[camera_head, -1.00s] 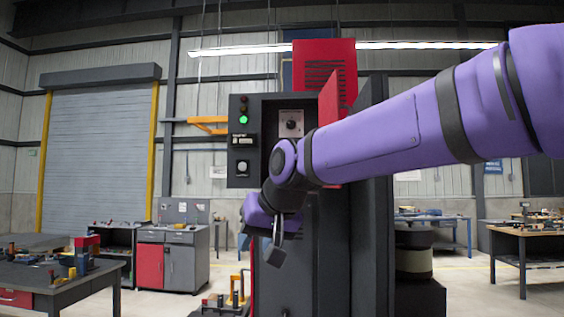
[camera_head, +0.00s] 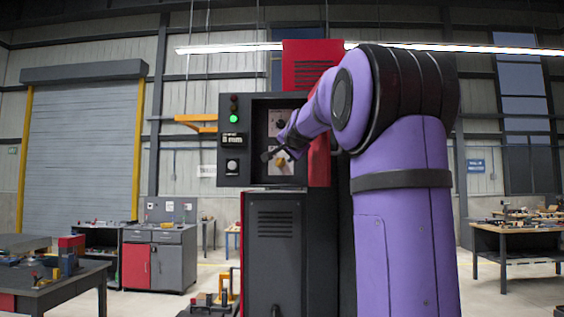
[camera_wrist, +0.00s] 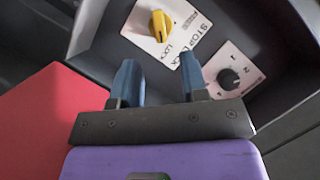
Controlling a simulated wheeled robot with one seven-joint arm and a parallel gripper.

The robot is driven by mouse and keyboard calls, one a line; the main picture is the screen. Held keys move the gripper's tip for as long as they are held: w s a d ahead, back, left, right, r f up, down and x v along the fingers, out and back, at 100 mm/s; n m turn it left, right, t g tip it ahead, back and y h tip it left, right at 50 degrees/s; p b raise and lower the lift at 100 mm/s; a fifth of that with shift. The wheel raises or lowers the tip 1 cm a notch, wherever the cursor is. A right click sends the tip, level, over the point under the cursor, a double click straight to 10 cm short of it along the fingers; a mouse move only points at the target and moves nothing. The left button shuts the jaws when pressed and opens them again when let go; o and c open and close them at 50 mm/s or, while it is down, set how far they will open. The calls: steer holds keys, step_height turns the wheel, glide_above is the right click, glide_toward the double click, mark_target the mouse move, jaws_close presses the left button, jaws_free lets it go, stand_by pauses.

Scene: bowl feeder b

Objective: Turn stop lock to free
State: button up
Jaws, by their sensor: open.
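The stop lock is a yellow knob (camera_wrist: 160,26) on a white plate marked STOP LOCK and LOCK, at the upper middle of the wrist view. In the head view its pale plate (camera_head: 288,166) is low in the recess of the dark machine, partly behind my gripper. My gripper (camera_wrist: 158,62) is open with two blue fingers apart and nothing between them. The fingertips are short of the knob in the wrist view, with no contact visible. In the head view my gripper (camera_head: 272,153) is at the recess opening.
A second plate with a black knob (camera_wrist: 230,77) is beside the stop lock; it also shows above it in the head view (camera_head: 279,122). A red panel (camera_wrist: 55,120) stands close beside my gripper. A control box with a lit green lamp (camera_head: 234,119) is left of the recess.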

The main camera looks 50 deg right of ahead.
mark_target(281, 161)
steer(key=x, duration=0.7)
steer(key=shift+w+d, duration=0.15)
steer(key=shift+w, duration=0.05)
steer(key=shift+s, duration=0.1)
jaws_close()
